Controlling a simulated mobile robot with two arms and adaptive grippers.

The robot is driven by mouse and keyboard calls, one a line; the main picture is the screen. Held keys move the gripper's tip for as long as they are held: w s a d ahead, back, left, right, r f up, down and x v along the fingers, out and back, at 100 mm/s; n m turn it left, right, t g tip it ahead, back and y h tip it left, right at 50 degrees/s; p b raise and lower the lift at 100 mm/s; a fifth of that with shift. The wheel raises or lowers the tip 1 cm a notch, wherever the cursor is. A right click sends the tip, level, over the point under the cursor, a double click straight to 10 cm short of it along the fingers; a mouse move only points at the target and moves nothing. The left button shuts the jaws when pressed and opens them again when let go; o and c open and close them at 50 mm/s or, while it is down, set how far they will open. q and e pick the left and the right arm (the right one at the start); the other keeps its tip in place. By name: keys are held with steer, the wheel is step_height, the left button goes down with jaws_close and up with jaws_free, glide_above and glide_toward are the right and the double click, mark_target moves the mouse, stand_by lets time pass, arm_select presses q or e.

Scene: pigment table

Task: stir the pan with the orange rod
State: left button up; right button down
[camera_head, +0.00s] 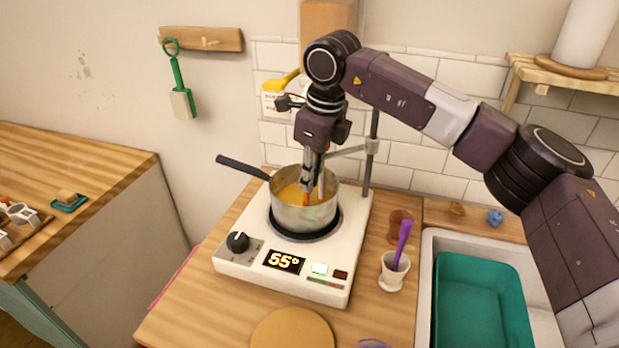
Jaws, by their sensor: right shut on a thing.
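The pan (303,216) is a steel pot with a dark handle (241,167) pointing to the upper left. Yellow-orange contents (290,193) show inside the pan. My right gripper (313,182) points down over the pan and is shut on the orange rod (306,198). The rod's lower end is in the pan's contents; most of the rod is hidden by the gripper fingers. My left gripper is not in view.
A white mortar (392,273) with a purple pestle (402,244) stands right of the hot plate. A metal stand rod (372,150) with a clamp rises behind the pan. A sink with a teal basin (480,300) is at the right. A round wooden board (292,330) lies in front.

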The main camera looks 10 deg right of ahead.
steer(key=shift+p+v, duration=1.95)
steer(key=shift+v, duration=2.15)
steer(key=shift+s+a, duration=0.1)
steer(key=shift+w+p+v, duration=0.15)
steer(key=shift+p+v, duration=0.4)
steer(key=shift+v, duration=0.2)
steer(key=shift+w+p+v, duration=0.1)
steer(key=shift+p+v, duration=0.45)
steer(key=shift+v, duration=0.2)
steer(key=shift+a+r, duration=0.1)
steer(key=shift+a, duration=0.1)
